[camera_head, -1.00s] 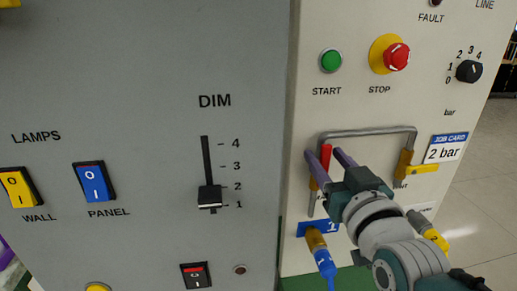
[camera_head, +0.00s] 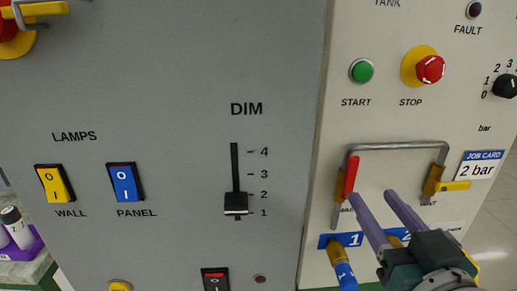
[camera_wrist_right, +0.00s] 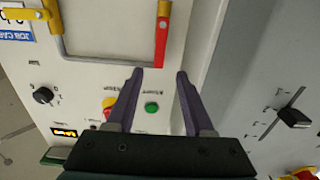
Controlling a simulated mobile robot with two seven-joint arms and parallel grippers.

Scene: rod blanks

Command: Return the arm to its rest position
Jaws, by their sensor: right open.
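My right gripper (camera_head: 378,213) has two purple fingers that stand apart with nothing between them. It is in front of the lower part of the cream panel (camera_head: 385,125), below the grey pipe loop (camera_head: 400,146). A red valve handle (camera_head: 351,176) on the left of the loop is just above and left of the left fingertip. In the right wrist view the same open fingers (camera_wrist_right: 158,75) show, with the green start button (camera_wrist_right: 152,107) between them in the background. My left gripper is in neither view.
A yellow valve handle (camera_head: 454,186) sits at the loop's right end. A blue hose (camera_head: 345,274) hangs from port 1, near the gripper. The grey panel carries a DIM slider (camera_head: 235,205) and lamp switches (camera_head: 126,183). A purple rack (camera_head: 25,245) with bottles stands at the lower left.

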